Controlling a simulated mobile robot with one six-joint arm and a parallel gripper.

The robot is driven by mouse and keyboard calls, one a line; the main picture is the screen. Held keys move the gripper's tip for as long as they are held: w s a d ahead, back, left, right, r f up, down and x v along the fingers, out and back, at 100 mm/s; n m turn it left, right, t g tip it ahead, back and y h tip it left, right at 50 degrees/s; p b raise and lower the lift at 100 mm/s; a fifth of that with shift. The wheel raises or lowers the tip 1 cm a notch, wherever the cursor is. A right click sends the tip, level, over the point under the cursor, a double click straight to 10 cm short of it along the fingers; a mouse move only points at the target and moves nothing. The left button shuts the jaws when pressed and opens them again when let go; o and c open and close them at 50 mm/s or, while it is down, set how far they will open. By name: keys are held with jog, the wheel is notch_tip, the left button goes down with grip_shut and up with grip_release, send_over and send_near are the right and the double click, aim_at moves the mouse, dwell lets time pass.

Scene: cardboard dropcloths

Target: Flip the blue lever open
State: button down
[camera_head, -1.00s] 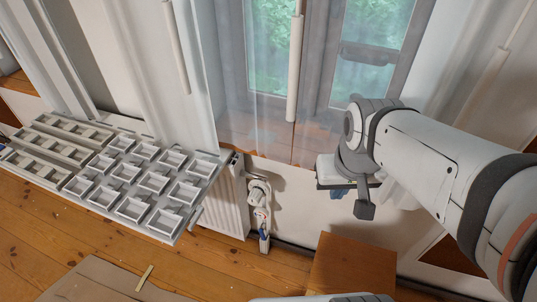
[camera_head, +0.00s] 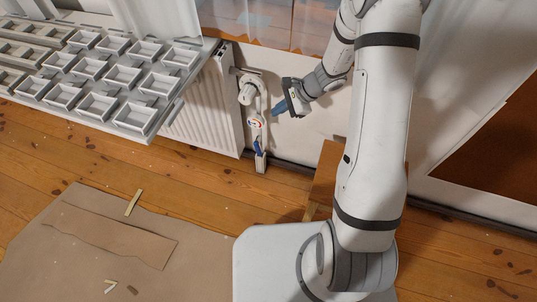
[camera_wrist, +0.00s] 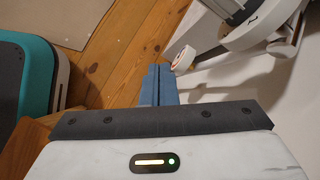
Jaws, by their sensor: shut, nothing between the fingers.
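The blue lever (camera_head: 258,148) is small and sits low on a white pipe fitting beside the radiator, near the floor. Above it on the same fitting are a round dial with red marks (camera_head: 254,122) and a white valve knob (camera_head: 247,92). My gripper (camera_head: 277,108) has blue fingers and is shut and empty. It is to the right of the fitting and higher in the picture than the lever, apart from it. In the wrist view the shut fingers (camera_wrist: 161,72) point toward the red-marked dial (camera_wrist: 183,58). I cannot make out the lever there.
A radiator (camera_head: 208,108) stands left of the fitting, under a shelf of empty square trays (camera_head: 100,72). A wooden box (camera_head: 323,178) stands right of the fitting. Brown cardboard (camera_head: 100,235) lies on the wooden floor. The floor in front of the fitting is clear.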

aim_at(261, 154)
notch_tip(261, 154, down, 26)
jog(key=w+d+m+t+b, duration=0.1)
jog(key=w+d+m+b, duration=0.15)
jog(key=m+b, duration=0.45)
jog(key=shift+m, duration=0.4)
jog(key=b+x, duration=0.2)
jog(key=x, duration=0.7)
jog(key=shift+w+f, duration=0.15)
jog(key=shift+w, duration=0.05)
jog(key=shift+w+a+f, duration=0.15)
jog(key=shift+a+f, duration=0.05)
jog(key=shift+a, duration=0.05)
